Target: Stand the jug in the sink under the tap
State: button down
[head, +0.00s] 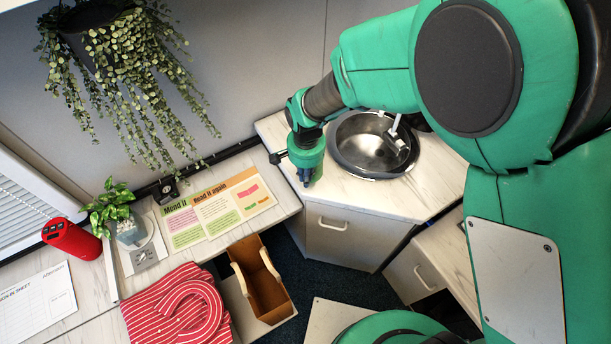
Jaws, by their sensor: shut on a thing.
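The round steel sink (372,150) is set in the pale corner worktop. The light-coloured tap (397,132) is at its right side, and its upper end is partly behind my arm. My gripper (305,180) points down over the worktop, left of the sink and apart from its bowl. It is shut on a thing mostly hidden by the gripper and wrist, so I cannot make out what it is. I see no clear view of a jug. The visible part of the sink bowl looks empty.
My arm covers the right side. A small dark fitting (277,157) is left of my gripper. A cardboard box (262,283), striped cloth (176,308), leaflets (218,210), red cylinder (71,239) and potted plant (129,229) are left. A hanging plant (120,80) is above.

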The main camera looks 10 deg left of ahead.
jog(key=shift+w, duration=0.1)
dwell(0.6)
jog(key=shift+w+d+f, duration=0.15)
jog(key=shift+w+d, duration=0.05)
jog(key=shift+w, duration=0.35)
jog(key=w+d+f+m+b, duration=0.1)
jog(key=w+d, duration=0.1)
jog(key=w, duration=0.3)
jog(key=w+d+f+m+b, duration=0.1)
jog(key=w+d+m+b, duration=0.1)
jog(key=w, duration=0.3)
jog(key=w+d+f+m+b, duration=0.1)
jog(key=w+d+f, duration=0.1)
jog(key=w+d, duration=0.2)
jog(key=shift+w+d, duration=0.15)
jog(key=shift+w, duration=0.4)
jog(key=w+d+f+m+b, duration=0.3)
jog(key=w+d+m, duration=0.2)
jog(key=w, duration=0.4)
jog(key=shift+f+m+y+b, duration=0.3)
jog(key=shift+m+b, duration=0.05)
jog(key=shift+m, duration=0.05)
jog(key=shift+f, duration=0.15)
notch_tip(320, 180, down, 6)
jog(key=shift+b, duration=0.4)
jog(key=shift+a, duration=0.1)
jog(key=shift+f+b, duration=0.3)
jog(key=shift+f, duration=1.6)
jog(key=shift+f, duration=0.1)
